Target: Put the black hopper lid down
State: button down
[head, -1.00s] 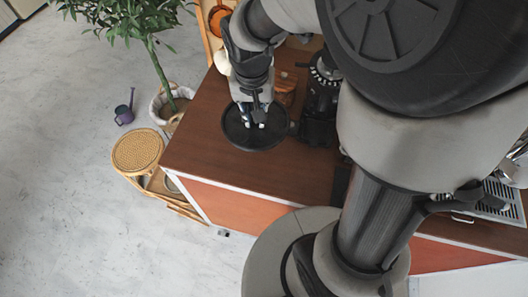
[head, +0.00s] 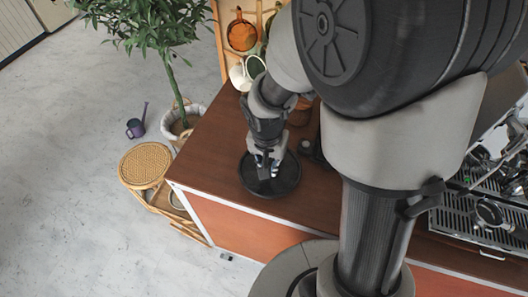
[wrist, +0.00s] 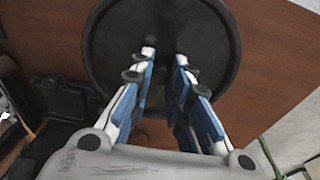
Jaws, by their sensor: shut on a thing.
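The black hopper lid (head: 287,181) is a round dark disc over the left end of the brown cart top (head: 212,140). My gripper (head: 265,172) points down at the lid and is shut on it near its middle. In the wrist view, the blue-and-white fingers (wrist: 165,55) reach over the lid (wrist: 208,30), with a gap between them; the gripped part is dark and hard to make out. The lid looks about level and low over the wood. I cannot tell whether it touches the cart top.
A dark grinder part (head: 312,152) stands close right of the lid, mostly hidden by my arm. Light mugs (head: 240,75) are at the cart's back. An espresso machine (head: 490,200) is at the right. Bare wood lies left of the lid; a wicker stool (head: 145,163) stands beyond that end.

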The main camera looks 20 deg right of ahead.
jog(key=shift+f+b, duration=0.8)
jog(key=shift+f, duration=1.25)
jog(key=shift+f, duration=0.15)
jog(key=c, duration=1.5)
grip_release()
notch_tip(320, 180, up, 12)
jog(key=s+a+r+p, duration=0.1)
jog(key=s+p, duration=0.1)
jog(key=p, duration=0.2)
jog(key=s+r+n+t, duration=0.1)
jog(key=s+r+n, duration=0.1)
jog(key=s+r, duration=0.2)
jog(key=s+r+n+t, duration=0.1)
jog(key=s+r+n, duration=0.1)
jog(key=s+r, duration=0.2)
jog(key=s+d+r+n+t+y, duration=0.1)
jog(key=s+r+n, duration=0.2)
jog(key=s+r, duration=0.2)
jog(key=shift+d+r, duration=0.1)
jog(key=shift+r, duration=0.05)
